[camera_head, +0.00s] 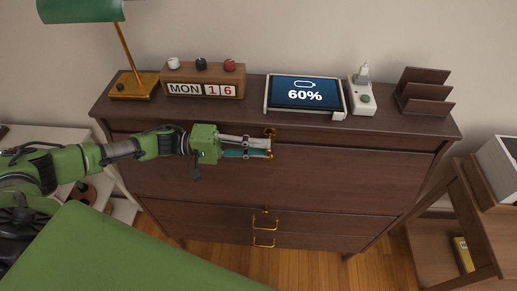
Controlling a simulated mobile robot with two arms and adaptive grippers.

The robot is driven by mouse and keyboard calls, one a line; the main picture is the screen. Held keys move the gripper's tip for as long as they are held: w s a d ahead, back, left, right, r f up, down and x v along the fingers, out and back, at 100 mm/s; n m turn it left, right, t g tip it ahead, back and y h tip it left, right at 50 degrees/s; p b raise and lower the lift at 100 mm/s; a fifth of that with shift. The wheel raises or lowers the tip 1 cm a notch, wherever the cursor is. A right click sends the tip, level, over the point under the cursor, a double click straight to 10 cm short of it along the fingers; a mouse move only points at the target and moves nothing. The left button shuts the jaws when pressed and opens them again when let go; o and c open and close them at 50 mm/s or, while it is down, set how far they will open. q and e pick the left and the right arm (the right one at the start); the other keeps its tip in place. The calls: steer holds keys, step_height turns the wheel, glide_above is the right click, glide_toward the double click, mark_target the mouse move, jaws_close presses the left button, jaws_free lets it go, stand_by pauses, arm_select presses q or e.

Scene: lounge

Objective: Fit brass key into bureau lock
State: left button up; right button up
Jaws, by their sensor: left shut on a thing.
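The dark wooden bureau (350,185) stands ahead of me in the head view. My left gripper (268,147) reaches in from the left across its upper front, its fingers shut. The brass key (270,133) shows as a small gold shape at the fingertips, against the bureau's upper front. The fingers cover part of it. The bureau lock is not clearly visible behind the fingertips, so I cannot tell whether the key is in it or just in front of it. My right gripper is not in view.
On the bureau top stand a green lamp (127,45), a calendar block (203,80), a tablet (304,93), a charger (362,97) and a wooden rack (424,92). Brass handles (264,222) sit lower down. A shelf unit (480,215) stands at right.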

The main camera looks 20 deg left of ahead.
arm_select(q)
steer(key=shift+w, duration=0.3)
steer(key=o, duration=1)
steer(key=shift+a, duration=0.1)
steer(key=shift+o, duration=0.2)
steer(key=v, duration=0.6)
steer(key=shift+b, duration=0.3)
